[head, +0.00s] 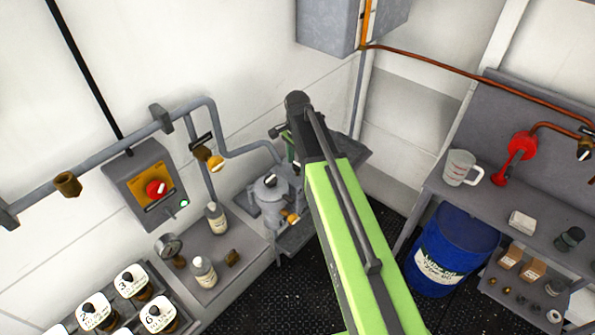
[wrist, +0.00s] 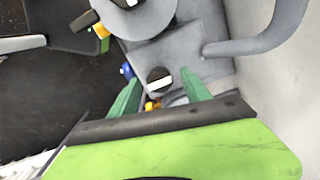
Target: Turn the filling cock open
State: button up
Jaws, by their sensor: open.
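My gripper (wrist: 160,88) is open, its two green fingers spread on either side of a black round knob with a white bar (wrist: 158,78). I cannot tell whether the fingers touch the knob. No label shows, so I cannot confirm that it is the filling cock. In the head view my gripper (head: 289,150) is behind a grey vessel (head: 268,203) near the wall, and my arm hides much of that spot. The vessel also shows at the top of the wrist view (wrist: 140,20).
A blue knob (wrist: 126,70) and a grey pipe (wrist: 260,45) are close to my gripper. A switch box with a red knob (head: 156,188) hangs left.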

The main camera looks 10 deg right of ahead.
jog(key=shift+c, duration=0.4)
grip_shut()
